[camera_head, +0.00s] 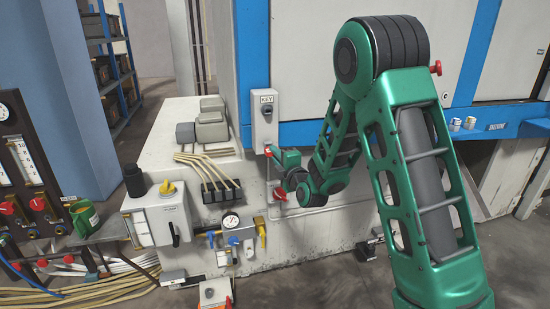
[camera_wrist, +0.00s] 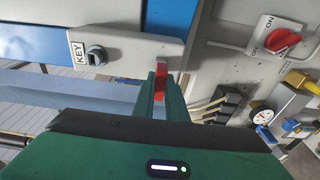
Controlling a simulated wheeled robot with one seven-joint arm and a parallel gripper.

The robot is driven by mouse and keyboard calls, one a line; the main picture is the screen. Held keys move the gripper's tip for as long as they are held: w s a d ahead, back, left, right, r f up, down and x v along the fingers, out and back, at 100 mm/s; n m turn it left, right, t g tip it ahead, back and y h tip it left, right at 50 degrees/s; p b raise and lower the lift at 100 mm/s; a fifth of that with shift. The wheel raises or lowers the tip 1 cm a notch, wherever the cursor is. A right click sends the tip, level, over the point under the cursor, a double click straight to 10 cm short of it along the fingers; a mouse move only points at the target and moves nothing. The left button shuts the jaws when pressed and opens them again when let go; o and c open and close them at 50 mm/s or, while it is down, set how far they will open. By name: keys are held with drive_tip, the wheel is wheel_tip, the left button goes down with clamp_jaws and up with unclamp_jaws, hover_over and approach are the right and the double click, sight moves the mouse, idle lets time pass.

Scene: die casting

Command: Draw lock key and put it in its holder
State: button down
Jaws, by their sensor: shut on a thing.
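A pale box labelled KEY (camera_head: 264,128) is on the blue-and-white machine panel. It also shows in the wrist view (camera_wrist: 130,47), with a dark round lock (camera_wrist: 96,55) beside its label. My gripper (camera_wrist: 160,92) is shut on the red lock key (camera_wrist: 161,80), whose grey end overlaps the box's edge away from the label. I cannot tell whether that end touches the box. In the head view my gripper (camera_head: 270,152) is at the box's lower end, with a bit of red between its fingers. No separate holder is clearly identifiable.
A red ON/OFF rotary switch (camera_wrist: 284,40) is on a grey box at the right of the wrist view. A pressure gauge (camera_head: 231,221) with valves and several beige cables (camera_head: 208,168) lie left of my arm.

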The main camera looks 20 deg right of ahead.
drive_tip(key=shift+w, duration=0.9)
drive_tip(key=c, duration=1.7)
unclamp_jaws()
